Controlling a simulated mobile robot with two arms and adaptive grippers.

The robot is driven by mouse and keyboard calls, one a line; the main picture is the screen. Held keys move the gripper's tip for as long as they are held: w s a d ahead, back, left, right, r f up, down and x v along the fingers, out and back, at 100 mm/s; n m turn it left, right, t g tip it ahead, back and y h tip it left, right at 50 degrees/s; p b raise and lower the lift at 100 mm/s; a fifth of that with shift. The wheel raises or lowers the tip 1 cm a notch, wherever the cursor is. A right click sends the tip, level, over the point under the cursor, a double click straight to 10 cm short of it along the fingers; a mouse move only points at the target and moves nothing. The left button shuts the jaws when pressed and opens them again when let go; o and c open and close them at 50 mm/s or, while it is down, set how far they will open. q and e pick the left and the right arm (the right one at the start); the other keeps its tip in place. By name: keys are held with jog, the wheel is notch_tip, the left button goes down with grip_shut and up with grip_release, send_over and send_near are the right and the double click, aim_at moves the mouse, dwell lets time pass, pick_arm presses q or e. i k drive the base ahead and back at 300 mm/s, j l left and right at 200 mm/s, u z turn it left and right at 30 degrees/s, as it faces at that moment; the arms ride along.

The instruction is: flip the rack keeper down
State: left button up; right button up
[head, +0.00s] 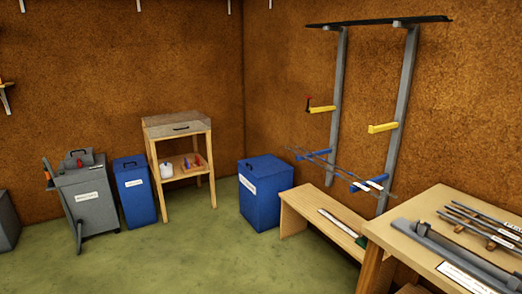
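A wall rack (402,110) with two grey uprights stands against the right wall. Yellow arms stick out from it at mid height, one on the left upright (322,109) and one on the right (382,128). A small red piece with a dark top (308,104) stands upright at the outer end of the left yellow arm; it looks like the keeper. Lower blue arms (368,185) carry several thin rods (340,169). Neither of my grippers is in view.
A low wooden bench (300,208) stands under the rack. A workbench (388,236) with grey bars is at the right front. A blue bin (259,195) stands left of the bench. Green floor (200,255) is clear in the middle.

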aim_at(307, 97)
jog(key=i+j+z, duration=0.2)
jog(key=i, duration=0.25)
jog(key=i+j+z, duration=0.15)
jog(key=i, duration=0.3)
jog(key=i+j+z, duration=0.2)
jog(key=i, duration=0.25)
jog(key=i+z, duration=0.1)
jog(key=z, duration=0.45)
jog(key=i+j+z, duration=0.75)
jog(key=j, duration=0.35)
jog(key=i+j, duration=0.35)
jog(key=j, duration=0.3)
